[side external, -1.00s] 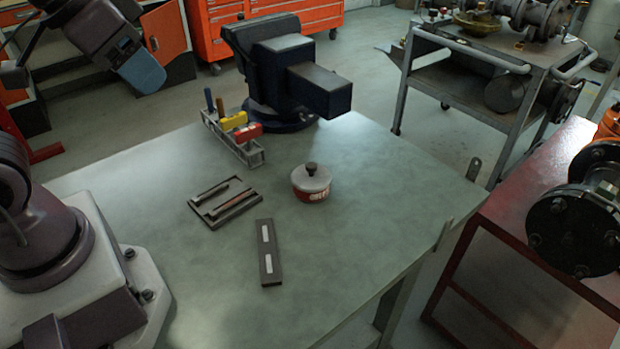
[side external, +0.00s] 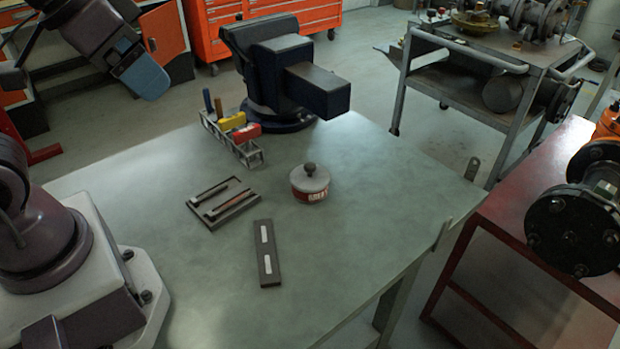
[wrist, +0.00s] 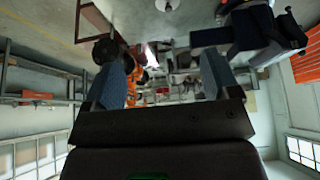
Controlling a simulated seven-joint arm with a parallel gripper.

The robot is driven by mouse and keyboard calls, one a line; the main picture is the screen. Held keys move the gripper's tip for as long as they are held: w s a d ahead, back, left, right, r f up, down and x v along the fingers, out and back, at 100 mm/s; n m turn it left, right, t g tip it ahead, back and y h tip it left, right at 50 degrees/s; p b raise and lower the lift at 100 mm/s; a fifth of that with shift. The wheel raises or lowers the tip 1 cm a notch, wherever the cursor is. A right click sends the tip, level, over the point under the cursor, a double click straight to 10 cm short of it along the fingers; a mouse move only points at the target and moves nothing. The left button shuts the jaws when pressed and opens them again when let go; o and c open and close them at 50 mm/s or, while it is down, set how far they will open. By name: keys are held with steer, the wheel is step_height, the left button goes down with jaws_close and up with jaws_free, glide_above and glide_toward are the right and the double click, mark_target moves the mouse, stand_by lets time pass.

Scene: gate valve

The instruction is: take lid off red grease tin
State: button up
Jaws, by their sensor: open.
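The red grease tin (side external: 318,195) stands upright on the workbench in the side external view. Its grey lid (side external: 310,178) is on top, with a dark round knob (side external: 310,168) in the middle. My gripper (side external: 150,86) is at the upper left of that view, high up and well away from the tin. In the wrist view my gripper (wrist: 163,72) shows two blue-grey fingers spread wide, with nothing between them. A small pale shape at that view's top edge may be the tin; I cannot tell.
A dark blue vise (side external: 290,80) stands at the bench's back. A rack with coloured-handled tools (side external: 232,135), a tray with thin tools (side external: 222,202) and a dark bar with pale strips (side external: 267,252) lie left of the tin. The bench (side external: 370,210) is clear to its right.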

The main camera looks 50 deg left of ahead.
steer(key=shift+o, duration=1.2)
steer(key=n+g+y, duration=0.1)
steer(key=n+g, duration=0.3)
steer(key=n, duration=0.4)
glide_above(310, 165)
step_height(310, 165, down, 18)
step_height(310, 165, down, 8)
steer(key=shift+d+r, duration=0.1)
steer(key=shift+r, duration=0.1)
steer(key=f, duration=0.5)
steer(key=shift+a+f, duration=0.15)
steer(key=shift+a, duration=0.05)
steer(key=c, duration=0.6)
